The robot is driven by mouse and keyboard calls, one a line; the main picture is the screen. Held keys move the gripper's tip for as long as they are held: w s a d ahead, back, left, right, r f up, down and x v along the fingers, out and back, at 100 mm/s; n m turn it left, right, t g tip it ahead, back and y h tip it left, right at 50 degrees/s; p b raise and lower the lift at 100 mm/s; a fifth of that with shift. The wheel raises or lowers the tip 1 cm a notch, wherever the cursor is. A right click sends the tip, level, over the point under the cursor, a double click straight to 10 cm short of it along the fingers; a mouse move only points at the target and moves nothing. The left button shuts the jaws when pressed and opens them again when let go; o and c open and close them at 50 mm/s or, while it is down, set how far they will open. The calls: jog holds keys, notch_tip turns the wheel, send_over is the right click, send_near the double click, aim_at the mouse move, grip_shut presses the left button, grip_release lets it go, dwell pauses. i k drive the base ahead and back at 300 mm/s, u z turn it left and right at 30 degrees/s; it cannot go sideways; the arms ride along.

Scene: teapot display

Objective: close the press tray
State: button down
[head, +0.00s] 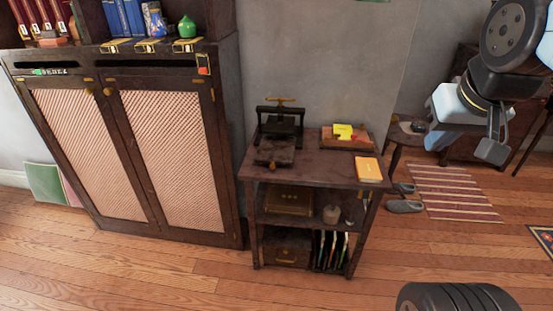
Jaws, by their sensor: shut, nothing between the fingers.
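A small dark book press (297,122) with a brass handle on top stands at the back left of a wooden side table. Its dark press tray (275,155) sticks out from the front of the press toward the table's front edge, so it is pulled out. My gripper (492,148) hangs at the upper right, well to the right of the table and apart from the press. It is shut and empty.
The side table (312,172) also bears a wooden tray (362,147) with yellow notes and an orange book (368,169). A tall cabinet (160,150) stands close on the left. A striped rug (455,190) and slippers (404,206) lie right. The floor in front is clear.

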aim_at(273, 150)
jog(key=i, duration=0.95)
jog(key=u, duration=0.05)
